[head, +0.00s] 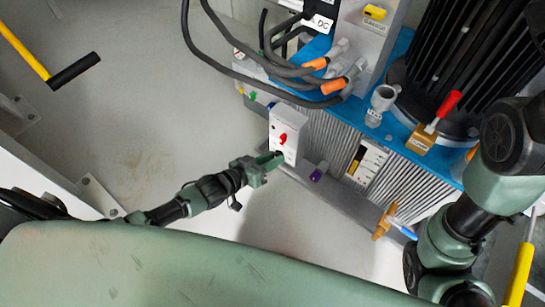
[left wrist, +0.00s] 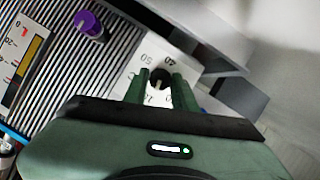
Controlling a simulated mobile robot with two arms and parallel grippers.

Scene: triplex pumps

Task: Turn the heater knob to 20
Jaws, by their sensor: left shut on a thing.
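The heater knob is a small black knob (left wrist: 159,77) on a white dial plate (left wrist: 150,56). In the left wrist view, numbers are printed around it, partly hidden by my fingers. In the head view, the knob sits low on a white box (head: 285,130) with a red switch (head: 283,139) above it. My left gripper (head: 272,158) reaches the knob from the left. Its two green fingers (left wrist: 160,86) stand on either side of the knob and are shut on it. The knob's exact setting cannot be read. My right arm shows at the right, but its gripper is out of view.
A purple cap (head: 319,171) juts out beside the box, and also shows in the left wrist view (left wrist: 89,25). A gauge panel (head: 367,163) and a brass valve with a blue handle (head: 403,230) lie further right. Grey floor (head: 140,130) is open at left.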

